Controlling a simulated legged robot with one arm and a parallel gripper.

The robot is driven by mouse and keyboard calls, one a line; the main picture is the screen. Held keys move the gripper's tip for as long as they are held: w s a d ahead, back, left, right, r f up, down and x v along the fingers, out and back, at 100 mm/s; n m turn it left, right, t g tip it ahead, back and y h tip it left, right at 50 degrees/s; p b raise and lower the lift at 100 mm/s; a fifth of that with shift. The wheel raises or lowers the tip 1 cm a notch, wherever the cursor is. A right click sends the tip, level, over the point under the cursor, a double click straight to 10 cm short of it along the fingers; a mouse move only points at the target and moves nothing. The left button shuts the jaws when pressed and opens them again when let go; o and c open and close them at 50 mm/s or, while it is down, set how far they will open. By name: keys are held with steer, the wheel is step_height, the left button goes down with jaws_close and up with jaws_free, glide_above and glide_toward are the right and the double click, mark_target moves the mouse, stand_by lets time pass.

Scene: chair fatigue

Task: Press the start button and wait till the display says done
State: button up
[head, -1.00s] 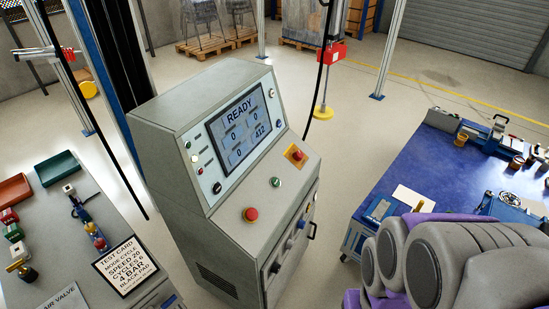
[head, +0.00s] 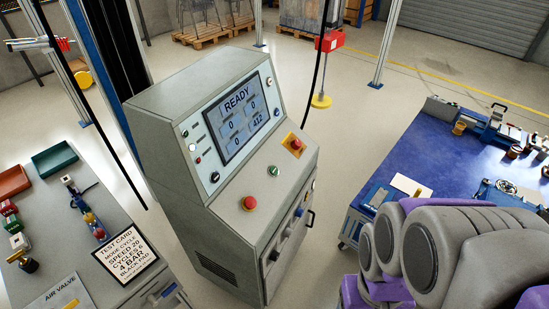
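The grey control console (head: 172,125) stands in the middle, its sloped panel facing me. Its display (head: 240,117) reads READY, with 0, 0, 0 and what looks like 412 in boxes below. A green button (head: 273,171), likely the start button, sits on the lower ledge. A red mushroom button (head: 249,203) is in front of it, and another red button (head: 296,144) sits on a yellow plate behind. Nothing touches the buttons. Grey and purple parts of my arm fill the lower right, apart from the console. My gripper's fingers are not in view.
A grey bench (head: 68,240) at left holds a test card (head: 124,254), an air valve plate (head: 68,295) and red and green trays (head: 54,158). A blue-topped workbench (head: 400,150) with tools stands at right. Open floor (head: 345,135) lies between it and the console.

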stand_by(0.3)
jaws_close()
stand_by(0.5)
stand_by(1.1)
